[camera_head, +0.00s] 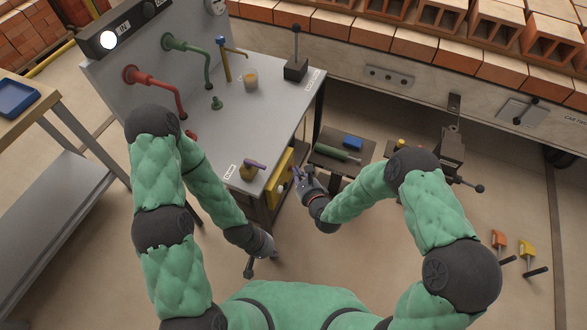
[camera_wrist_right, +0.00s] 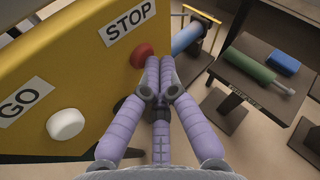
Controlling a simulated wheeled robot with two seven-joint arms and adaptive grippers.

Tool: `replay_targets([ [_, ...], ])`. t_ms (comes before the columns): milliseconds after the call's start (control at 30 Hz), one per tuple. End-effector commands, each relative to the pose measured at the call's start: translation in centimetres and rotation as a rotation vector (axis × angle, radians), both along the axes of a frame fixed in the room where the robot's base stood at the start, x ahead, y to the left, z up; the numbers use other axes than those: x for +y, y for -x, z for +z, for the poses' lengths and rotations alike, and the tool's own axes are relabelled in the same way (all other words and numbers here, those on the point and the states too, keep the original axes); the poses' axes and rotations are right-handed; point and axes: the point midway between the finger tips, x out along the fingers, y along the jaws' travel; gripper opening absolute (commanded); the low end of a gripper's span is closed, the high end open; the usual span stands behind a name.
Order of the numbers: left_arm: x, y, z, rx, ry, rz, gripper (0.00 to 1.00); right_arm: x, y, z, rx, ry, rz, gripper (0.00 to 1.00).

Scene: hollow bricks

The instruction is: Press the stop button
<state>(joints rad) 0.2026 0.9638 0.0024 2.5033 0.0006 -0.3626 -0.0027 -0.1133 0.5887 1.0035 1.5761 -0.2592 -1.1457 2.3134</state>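The yellow button box (camera_wrist_right: 70,70) hangs on the side of the grey bench; it also shows in the head view (camera_head: 279,178). In the right wrist view its STOP label (camera_wrist_right: 130,20) sits above the red stop button (camera_wrist_right: 143,54). A white button (camera_wrist_right: 65,124) lies beside the GO label (camera_wrist_right: 24,100). My right gripper (camera_wrist_right: 159,66) has its fingers together and empty, with the tips right at the red button's right edge. Whether they touch it I cannot tell. My left gripper (camera_head: 257,267) hangs low, away from the box; its fingers are too small to judge.
The grey bench (camera_head: 255,110) carries red and green pipes and a lever box (camera_head: 295,68). Bricks line the conveyor (camera_head: 400,45) behind.

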Motion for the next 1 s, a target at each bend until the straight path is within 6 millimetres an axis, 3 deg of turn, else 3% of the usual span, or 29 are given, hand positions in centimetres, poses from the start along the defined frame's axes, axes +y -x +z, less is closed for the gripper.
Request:
replay_targets([
  [600,0.0,0.0,0.0,0.000,0.000,0.000,0.00,-0.9,0.3,0.1,-0.001,0.000,0.001,0.00],
  [1000,0.0,0.0,0.1,0.000,0.000,0.000,0.00,-4.1,1.3,0.0,0.000,0.000,-0.002,0.00],
])
